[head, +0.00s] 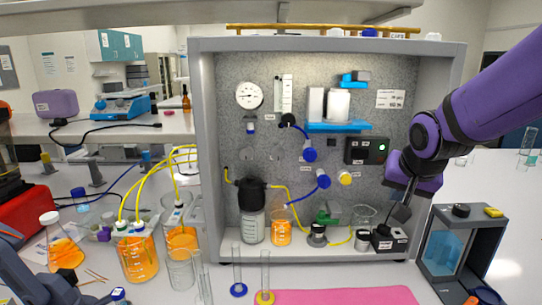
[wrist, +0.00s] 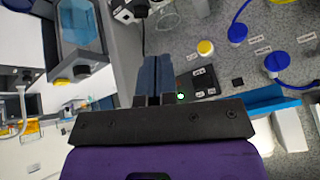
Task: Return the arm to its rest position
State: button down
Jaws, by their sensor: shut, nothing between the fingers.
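My purple arm reaches in from the right in the head view. My gripper (head: 403,208) points down in front of the right side of the rig panel (head: 225,110), above a small black box (head: 388,240). In the wrist view my gripper (wrist: 155,60) has its two dark fingers together, with nothing between them. Behind the fingers the wrist view shows the black control box with a green light (wrist: 197,82). That control box also shows in the head view (head: 366,150), left of my gripper. I cannot tell whether the fingertips touch anything.
Blue valve handles (head: 323,179) and a yellow knob (head: 345,178) stick out of the panel. A grey unit with a blue window (head: 447,252) stands right of the rig. Glass cylinders (head: 265,275) and orange-filled bottles (head: 138,258) stand at the front left. A pink mat (head: 345,296) lies in front.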

jog(key=s+d+r+n, duration=0.2)
jog(key=s+r, duration=0.1)
jog(key=s, duration=0.7)
jog(key=s+d+r+n+g, duration=0.1)
jog(key=s+r, duration=0.3)
jog(key=s, duration=0.6)
jog(key=shift+s+d+n, duration=0.3)
jog(key=shift+d+n, duration=0.1)
jog(key=shift+n, duration=0.3)
